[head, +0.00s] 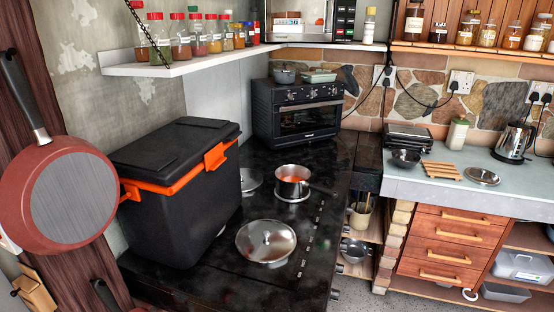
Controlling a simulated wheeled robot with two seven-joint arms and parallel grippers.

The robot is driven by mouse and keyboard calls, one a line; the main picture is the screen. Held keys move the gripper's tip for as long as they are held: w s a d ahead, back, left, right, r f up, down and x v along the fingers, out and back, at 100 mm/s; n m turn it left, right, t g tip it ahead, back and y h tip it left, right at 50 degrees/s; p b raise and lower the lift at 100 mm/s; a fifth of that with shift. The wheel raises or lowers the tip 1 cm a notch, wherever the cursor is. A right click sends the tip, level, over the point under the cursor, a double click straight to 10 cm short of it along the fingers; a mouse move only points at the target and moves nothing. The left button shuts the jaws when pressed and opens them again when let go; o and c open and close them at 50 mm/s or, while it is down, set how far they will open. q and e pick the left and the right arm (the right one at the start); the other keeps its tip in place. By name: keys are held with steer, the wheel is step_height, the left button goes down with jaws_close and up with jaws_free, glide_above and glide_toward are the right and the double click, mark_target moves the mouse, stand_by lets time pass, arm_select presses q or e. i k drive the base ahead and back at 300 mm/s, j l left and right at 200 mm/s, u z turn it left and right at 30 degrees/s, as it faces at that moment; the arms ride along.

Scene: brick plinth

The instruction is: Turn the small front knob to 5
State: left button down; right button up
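Neither of my grippers shows in the head view. A dark stove top (215,275) runs along the left side. On its right front side, small round knobs stick out, one at the upper spot (339,268) and one lower (335,293). They are too small to read any numbers or setting, and I cannot tell which one is the small front knob. A steel pot (292,187) with something orange-red inside stands on the stove top. A glass lid (266,241) lies nearer, and another lid (250,179) lies behind.
A black cooler box (180,210) with orange trim covers much of the stove's left side. A black toaster oven (298,112) stands behind. A red pan (60,195) hangs at the left. Open floor (410,300) shows at the lower right, before wooden drawers (445,248).

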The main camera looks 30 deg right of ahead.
mark_target(346, 229)
steer(key=l+z, duration=0.65)
steer(key=z, duration=0.25)
steer(key=i+l+z, duration=0.1)
steer(key=l+z, duration=0.3)
